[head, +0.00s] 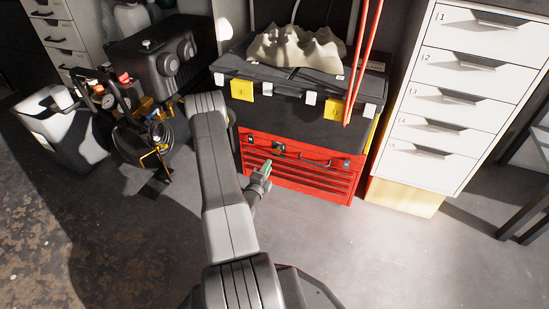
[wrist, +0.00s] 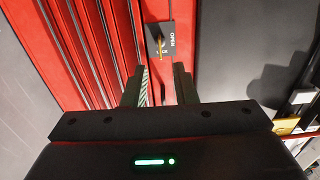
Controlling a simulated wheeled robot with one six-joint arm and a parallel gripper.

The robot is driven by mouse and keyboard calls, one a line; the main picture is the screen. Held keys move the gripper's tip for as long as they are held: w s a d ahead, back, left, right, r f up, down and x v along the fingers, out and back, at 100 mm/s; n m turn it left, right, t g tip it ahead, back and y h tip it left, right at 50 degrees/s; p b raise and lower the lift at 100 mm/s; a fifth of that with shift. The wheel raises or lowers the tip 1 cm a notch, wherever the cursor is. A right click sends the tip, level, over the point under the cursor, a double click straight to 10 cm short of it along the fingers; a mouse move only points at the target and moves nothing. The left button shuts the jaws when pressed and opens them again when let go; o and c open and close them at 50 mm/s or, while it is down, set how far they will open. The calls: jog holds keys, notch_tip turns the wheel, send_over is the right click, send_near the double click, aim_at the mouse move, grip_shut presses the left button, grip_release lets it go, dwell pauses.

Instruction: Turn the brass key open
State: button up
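The brass key (wrist: 159,42) sits in a small dark lock plate (wrist: 169,46) marked "OPEN" on the front of the red tool chest (wrist: 95,40) in the wrist view. The chest also shows in the head view (head: 300,180), in front of my arm. My gripper (wrist: 160,76) is open, its two fingers apart with nothing between them. The key lies just beyond the fingertips, roughly in line with the gap between them, and does not look touched. In the head view, my gripper (head: 264,169) is close to the chest's upper front; the key is too small to make out there.
A black toolbox (head: 300,112) with yellow latches stands on the chest. A white drawer cabinet (head: 450,90) stands to the right, and a compressor with hoses (head: 130,125) to the left. The floor before the cabinet is clear.

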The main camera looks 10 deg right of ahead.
aim_at(276, 151)
jog(key=b+x, duration=0.1)
jog(key=x, duration=0.6)
jog(key=shift+w+d+b, duration=0.15)
jog(key=shift+w+b, duration=0.15)
jog(key=shift+b, duration=0.05)
grip_shut()
